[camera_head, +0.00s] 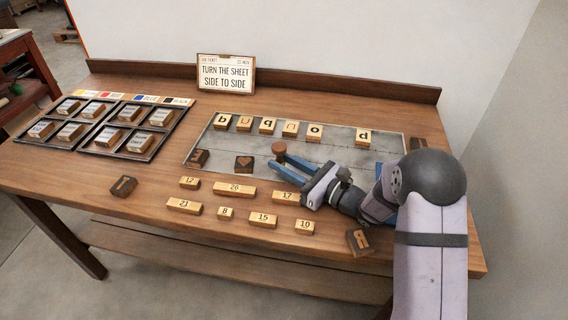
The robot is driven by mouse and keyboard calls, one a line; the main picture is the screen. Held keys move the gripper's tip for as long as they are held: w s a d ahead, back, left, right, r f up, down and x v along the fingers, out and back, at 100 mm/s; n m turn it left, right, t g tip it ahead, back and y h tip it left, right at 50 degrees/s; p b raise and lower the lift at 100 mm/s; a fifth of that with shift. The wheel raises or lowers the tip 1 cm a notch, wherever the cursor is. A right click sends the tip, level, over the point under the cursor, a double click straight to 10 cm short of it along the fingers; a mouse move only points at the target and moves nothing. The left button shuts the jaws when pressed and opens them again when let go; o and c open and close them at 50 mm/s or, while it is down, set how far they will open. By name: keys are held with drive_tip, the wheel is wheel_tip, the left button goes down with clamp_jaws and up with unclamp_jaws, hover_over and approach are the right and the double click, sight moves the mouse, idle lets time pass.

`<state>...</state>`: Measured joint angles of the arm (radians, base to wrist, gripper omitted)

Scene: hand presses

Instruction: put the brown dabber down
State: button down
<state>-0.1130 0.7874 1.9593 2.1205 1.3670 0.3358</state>
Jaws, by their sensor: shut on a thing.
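The brown dabber (279,148) has a round brown top and is held upright at the fingertips of my gripper (281,162). My gripper reaches in from the right with blue fingers shut on the dabber, above the grey metal plate (225,163). The dabber's lower part is partly hidden by the fingers. I cannot tell whether its base touches the plate.
Letter blocks (267,126) stand in a row along the plate's back. A dark heart block (244,164) lies left of my gripper. Numbered wooden bars (234,189) lie in front of the plate. A dark compartment tray (98,150) sits left; a sign (226,74) stands behind.

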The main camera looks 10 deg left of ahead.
drive_tip(key=shift+s+f, duration=0.15)
drive_tip(key=shift+f, duration=0.3)
drive_tip(key=c, duration=1.4)
unclamp_jaws()
drive_tip(key=shift+f, duration=0.2)
drive_tip(key=shift+c, duration=0.2)
drive_tip(key=shift+r, duration=0.1)
drive_tip(key=shift+r+p, duration=0.45)
drive_tip(key=shift+r, duration=0.05)
drive_tip(key=v, duration=0.8)
drive_tip(key=b+v, duration=0.1)
drive_tip(key=v, duration=0.3)
drive_tip(key=shift+r, duration=0.35)
